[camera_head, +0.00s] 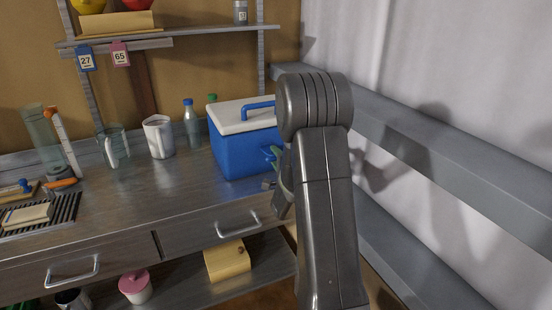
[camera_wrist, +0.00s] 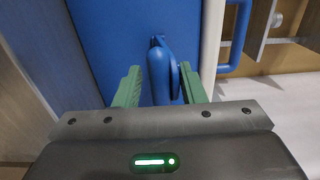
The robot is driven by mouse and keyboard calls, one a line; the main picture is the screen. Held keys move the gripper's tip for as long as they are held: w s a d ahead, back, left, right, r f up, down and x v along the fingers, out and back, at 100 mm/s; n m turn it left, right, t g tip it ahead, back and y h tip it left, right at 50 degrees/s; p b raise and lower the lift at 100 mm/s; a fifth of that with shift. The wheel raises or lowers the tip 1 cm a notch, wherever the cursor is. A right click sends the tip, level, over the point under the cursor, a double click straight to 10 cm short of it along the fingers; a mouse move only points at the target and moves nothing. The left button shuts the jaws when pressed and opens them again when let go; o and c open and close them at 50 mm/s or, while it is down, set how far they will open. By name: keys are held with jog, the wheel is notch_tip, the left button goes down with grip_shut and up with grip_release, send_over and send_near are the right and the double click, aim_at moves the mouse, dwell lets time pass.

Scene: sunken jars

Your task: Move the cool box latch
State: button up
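The cool box (camera_head: 240,152), blue with a white lid, stands at the right end of the workbench. Its blue side fills much of the wrist view (camera_wrist: 110,35). The blue cool box latch (camera_wrist: 160,72) sticks out from that side, between the green fingers of my gripper (camera_wrist: 162,88). A narrow gap shows between the left finger and the latch; the right finger is very near its right edge, and I cannot tell whether it touches. In the head view my gripper (camera_head: 276,156) is at the box's right side, and my arm hides the latch.
A jug (camera_head: 158,136), a glass mug (camera_head: 114,146) and a blue-capped bottle (camera_head: 192,124) stand left of the box. A grey rail (camera_head: 430,130) runs along the right wall. Drawers with handles (camera_head: 238,224) are under the worktop. The worktop before the box is clear.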

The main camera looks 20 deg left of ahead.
grip_shut()
jog(key=shift+r+h+p, duration=0.15)
jog(key=shift+h+p, duration=0.15)
jog(key=shift+p, duration=0.25)
